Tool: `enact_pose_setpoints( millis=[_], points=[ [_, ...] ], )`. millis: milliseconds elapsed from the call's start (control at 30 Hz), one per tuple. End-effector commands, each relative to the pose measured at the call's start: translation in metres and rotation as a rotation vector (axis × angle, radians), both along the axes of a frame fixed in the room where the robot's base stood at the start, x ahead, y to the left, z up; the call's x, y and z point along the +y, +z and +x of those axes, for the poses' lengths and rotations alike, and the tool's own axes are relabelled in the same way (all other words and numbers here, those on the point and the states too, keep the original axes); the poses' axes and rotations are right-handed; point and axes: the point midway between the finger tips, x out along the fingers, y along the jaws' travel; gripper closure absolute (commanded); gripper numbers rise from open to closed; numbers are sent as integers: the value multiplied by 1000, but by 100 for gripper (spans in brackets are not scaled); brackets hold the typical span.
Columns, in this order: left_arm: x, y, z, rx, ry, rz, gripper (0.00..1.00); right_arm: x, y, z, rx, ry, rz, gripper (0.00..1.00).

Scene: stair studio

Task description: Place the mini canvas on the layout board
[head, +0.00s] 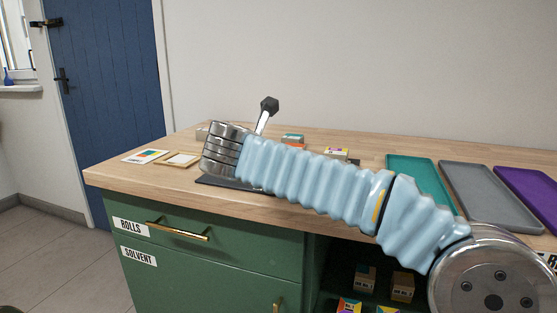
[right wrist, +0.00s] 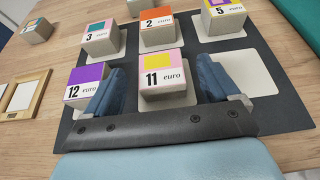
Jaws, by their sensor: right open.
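The layout board (right wrist: 298,112) is a dark mat with pale squares, seen in the right wrist view. In the head view only a dark edge of it (head: 207,180) shows under my right arm. My right gripper (right wrist: 160,78) is open, with its blue fingers on either side of a block marked 11 (right wrist: 166,95). I cannot tell which block is the mini canvas. My left gripper is not in view.
Blocks marked 12 (right wrist: 86,86), 3 (right wrist: 99,40), 2 (right wrist: 157,29) and 5 (right wrist: 224,20) stand on the board. A loose block (right wrist: 37,31) and wooden frame (right wrist: 40,90) lie left. Teal (head: 420,192), grey (head: 487,200) and purple trays (head: 530,205) stand right.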

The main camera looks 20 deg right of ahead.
Motion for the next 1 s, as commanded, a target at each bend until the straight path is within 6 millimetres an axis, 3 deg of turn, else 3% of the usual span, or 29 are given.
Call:
enact_pose_setpoints(
  millis=[200,400,1000],
  points=[
    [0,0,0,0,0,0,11,28,21,-41,-3,4,0,11],
    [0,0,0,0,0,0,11,45,33,-66,-1,3,0,11],
    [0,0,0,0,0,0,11,50,37,-74,0,1,0,11]
  ],
)
